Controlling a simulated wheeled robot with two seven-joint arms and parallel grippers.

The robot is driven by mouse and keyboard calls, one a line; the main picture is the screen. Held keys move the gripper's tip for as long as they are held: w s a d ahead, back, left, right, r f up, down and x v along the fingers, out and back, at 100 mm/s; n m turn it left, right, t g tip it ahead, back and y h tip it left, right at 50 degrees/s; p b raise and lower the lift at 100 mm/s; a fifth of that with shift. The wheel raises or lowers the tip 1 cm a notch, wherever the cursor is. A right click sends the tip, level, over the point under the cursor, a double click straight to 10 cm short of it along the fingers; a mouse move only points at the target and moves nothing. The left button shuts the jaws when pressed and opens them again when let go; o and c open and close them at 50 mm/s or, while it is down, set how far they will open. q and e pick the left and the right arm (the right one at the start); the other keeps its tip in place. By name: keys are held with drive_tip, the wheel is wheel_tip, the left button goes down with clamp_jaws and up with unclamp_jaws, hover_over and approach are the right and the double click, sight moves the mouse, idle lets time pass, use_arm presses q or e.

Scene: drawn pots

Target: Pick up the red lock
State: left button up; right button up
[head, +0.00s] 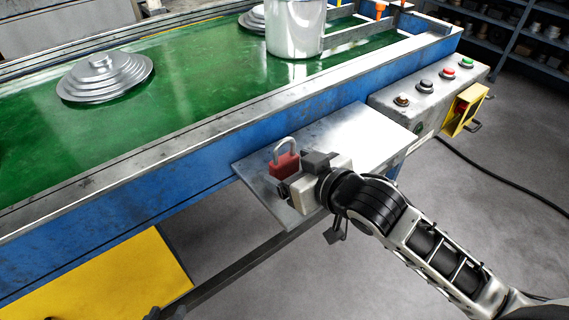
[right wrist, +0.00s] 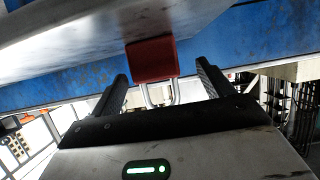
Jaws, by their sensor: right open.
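The red lock (head: 284,165) with its silver shackle stands on the metal side shelf in the head view, partly hidden behind my right gripper (head: 294,175). In the right wrist view, the red lock (right wrist: 152,60) shows between the two fingertips of my right gripper (right wrist: 162,72). Those fingers are apart, with gaps to the lock on both sides; it is not gripped. A small dark part of what looks like my left gripper (head: 165,313) shows at the bottom edge of the head view, mostly cut off.
The metal shelf (head: 345,140) juts from the blue conveyor frame (head: 130,200). A button box (head: 425,93) is at the right. A yellow panel (head: 100,280) lies lower left.

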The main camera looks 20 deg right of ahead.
sight(279, 161)
drive_tip(key=x, duration=0.4)
drive_tip(key=shift+w+d+f, duration=0.15)
drive_tip(key=shift+w+f, duration=0.1)
drive_tip(key=shift+w, duration=0.15)
drive_tip(key=c, duration=1.1)
drive_tip(key=shift+c, duration=0.2)
